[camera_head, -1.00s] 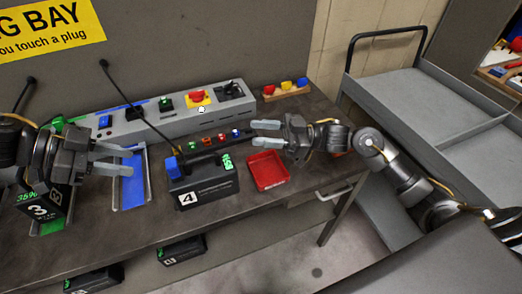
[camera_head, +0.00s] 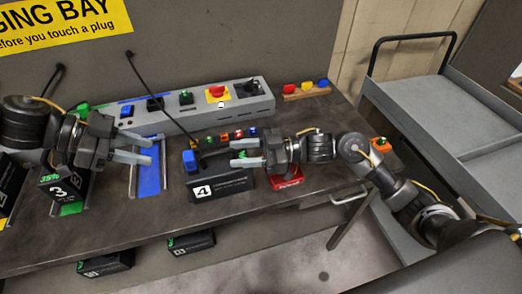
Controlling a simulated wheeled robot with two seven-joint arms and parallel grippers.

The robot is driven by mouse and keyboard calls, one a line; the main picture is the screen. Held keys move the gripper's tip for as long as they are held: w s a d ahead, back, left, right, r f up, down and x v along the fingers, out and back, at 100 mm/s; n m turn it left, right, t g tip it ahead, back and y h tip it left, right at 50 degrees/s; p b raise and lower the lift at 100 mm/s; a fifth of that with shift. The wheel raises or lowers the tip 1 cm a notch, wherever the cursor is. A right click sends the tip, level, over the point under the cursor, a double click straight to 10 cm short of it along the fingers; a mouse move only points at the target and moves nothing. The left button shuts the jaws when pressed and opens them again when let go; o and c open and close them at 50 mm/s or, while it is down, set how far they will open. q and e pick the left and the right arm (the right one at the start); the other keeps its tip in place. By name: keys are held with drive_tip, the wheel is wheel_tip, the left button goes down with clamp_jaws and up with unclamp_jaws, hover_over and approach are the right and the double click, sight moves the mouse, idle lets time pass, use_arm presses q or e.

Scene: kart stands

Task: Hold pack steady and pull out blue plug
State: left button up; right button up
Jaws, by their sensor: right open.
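The dark pack marked 4 (camera_head: 225,187) stands on the bench. The blue plug (camera_head: 190,161) sits upright at its left end, with a black cable rising from it towards the wall. My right gripper (camera_head: 234,153) is open, its fingers pointing left over the pack's right part; I cannot tell whether they touch it. It hides that part of the pack's top. My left gripper (camera_head: 150,151) is open and empty, pointing right, above the blue strip and a gap to the left of the blue plug.
A grey panel (camera_head: 245,103) with switches and a red button runs along the back. A red tray (camera_head: 290,182) lies partly under my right gripper. A blue-floored bay (camera_head: 150,178) between the packs is empty. A grey cart stands right.

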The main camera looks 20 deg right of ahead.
drive_tip(key=shift+w+a, duration=0.2)
drive_tip(key=shift+a, duration=0.9)
clamp_jaws()
idle(0.8)
